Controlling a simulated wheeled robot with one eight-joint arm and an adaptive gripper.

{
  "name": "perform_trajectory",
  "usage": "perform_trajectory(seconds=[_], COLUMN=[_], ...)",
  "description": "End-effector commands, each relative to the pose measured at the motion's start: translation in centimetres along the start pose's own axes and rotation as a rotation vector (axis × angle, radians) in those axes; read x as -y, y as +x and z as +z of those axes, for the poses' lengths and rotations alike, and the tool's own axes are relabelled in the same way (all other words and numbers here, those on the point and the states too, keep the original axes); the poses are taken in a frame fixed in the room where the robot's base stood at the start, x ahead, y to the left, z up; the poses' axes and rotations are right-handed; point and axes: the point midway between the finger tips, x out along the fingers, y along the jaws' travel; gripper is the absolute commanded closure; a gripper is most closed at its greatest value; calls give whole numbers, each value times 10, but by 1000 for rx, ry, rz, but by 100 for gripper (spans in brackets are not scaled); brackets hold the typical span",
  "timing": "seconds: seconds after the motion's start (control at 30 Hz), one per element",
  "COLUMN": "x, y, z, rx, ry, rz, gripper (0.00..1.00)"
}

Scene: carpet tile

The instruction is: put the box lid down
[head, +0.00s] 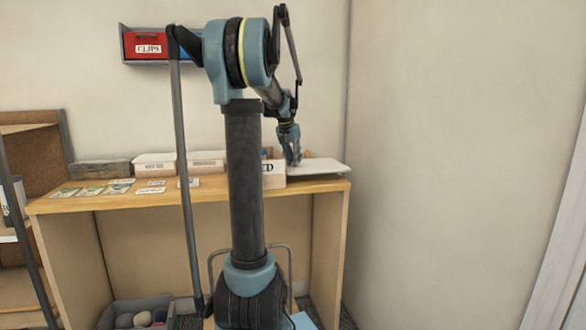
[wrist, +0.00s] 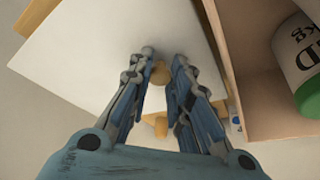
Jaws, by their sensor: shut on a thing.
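The box lid is a flat white panel (head: 318,167) over the right end of the wooden table top in the head view. It fills much of the upper left in the wrist view (wrist: 95,75), with a small round wooden knob (wrist: 160,75). My gripper (head: 295,160) is above the lid; in the wrist view its fingers (wrist: 163,62) are shut on the knob. The open box (head: 274,175) stands just left of the lid, on the right in the wrist view (wrist: 252,110). I cannot tell whether the lid touches the table.
A white and green can (wrist: 300,62) stands inside the box. Cards (head: 92,190) and several low boxes (head: 155,162) occupy the table (head: 230,192) further left. A red bin (head: 146,44) hangs on the wall. The wall is close on the right.

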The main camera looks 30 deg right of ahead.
Motion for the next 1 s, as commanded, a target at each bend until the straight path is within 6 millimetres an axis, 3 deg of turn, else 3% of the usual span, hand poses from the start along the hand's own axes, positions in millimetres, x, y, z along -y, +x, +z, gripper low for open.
perform_trajectory(seconds=[0.23, 0.57, 0.6, 0.67, 1.0], x=[0, 0, 0, 0, -1], y=[29, 32, 32, 32, 31], z=[12, 13, 13, 12, 12], rx=[0, 0, 0, 0, 0], ry=[0, 0, 1, 1, 2], rz=[0, 0, 0, 0, 1], gripper=[100, 100, 73, 62, 62])
